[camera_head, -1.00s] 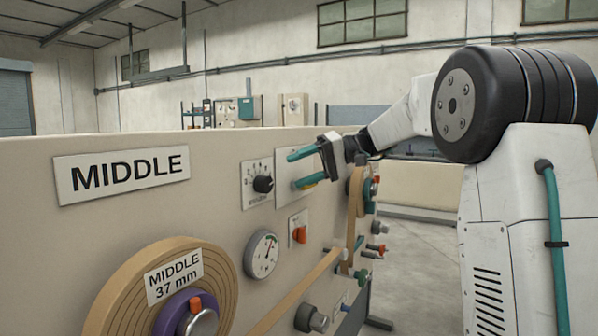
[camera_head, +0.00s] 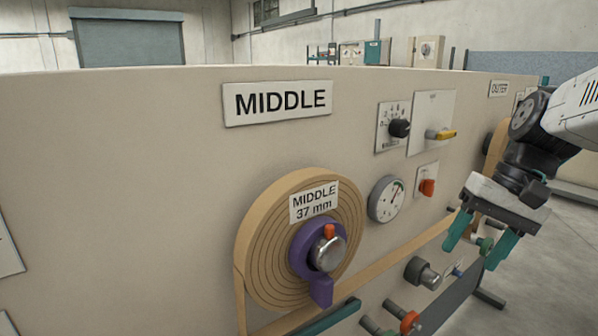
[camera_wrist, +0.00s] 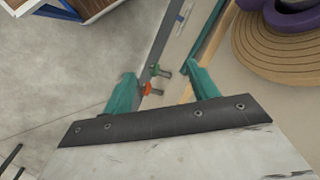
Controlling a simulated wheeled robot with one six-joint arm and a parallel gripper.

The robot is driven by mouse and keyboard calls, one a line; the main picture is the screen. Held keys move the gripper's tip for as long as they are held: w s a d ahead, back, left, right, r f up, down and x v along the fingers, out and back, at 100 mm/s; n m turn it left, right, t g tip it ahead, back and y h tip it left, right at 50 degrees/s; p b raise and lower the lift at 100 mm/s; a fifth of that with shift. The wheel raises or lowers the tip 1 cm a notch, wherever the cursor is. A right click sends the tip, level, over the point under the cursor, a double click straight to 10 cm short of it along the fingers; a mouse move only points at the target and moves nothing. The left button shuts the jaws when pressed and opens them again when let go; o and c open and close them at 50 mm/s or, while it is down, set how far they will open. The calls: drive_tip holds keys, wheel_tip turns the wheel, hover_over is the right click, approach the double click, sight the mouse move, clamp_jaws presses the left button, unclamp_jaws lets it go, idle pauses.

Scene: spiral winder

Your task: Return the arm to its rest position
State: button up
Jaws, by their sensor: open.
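My gripper (camera_head: 483,252) is at the right of the head view, its two teal fingers apart and pointing down. Nothing is between them. It hangs in front of the machine panel (camera_head: 120,180), to the right of the dial gauge (camera_head: 386,199). In the wrist view my gripper (camera_wrist: 155,92) is also open and empty, with the floor (camera_wrist: 60,90) and the panel's lower edge beyond it. From the head view I cannot tell how far the fingers are from the tape and knobs behind them.
The brown tape roll (camera_head: 262,240) labelled MIDDLE 37 mm sits on a purple hub (camera_head: 318,290). A tape strand runs right from it, behind my gripper. A yellow-handled switch (camera_head: 441,134), a red switch (camera_head: 427,187) and several knobs project from the panel. Open floor (camera_head: 560,260) lies at the right.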

drive_tip(key=s+a+f+n+t+h, duration=0.1)
drive_tip(key=s+f+n+h, duration=0.2)
drive_tip(key=s, duration=1.1)
drive_tip(key=shift+s+a+f+t+h, duration=0.2)
drive_tip(key=shift+s+f+t+h, duration=0.1)
drive_tip(key=shift+s+f+h, duration=0.15)
drive_tip(key=shift+r, duration=0.1)
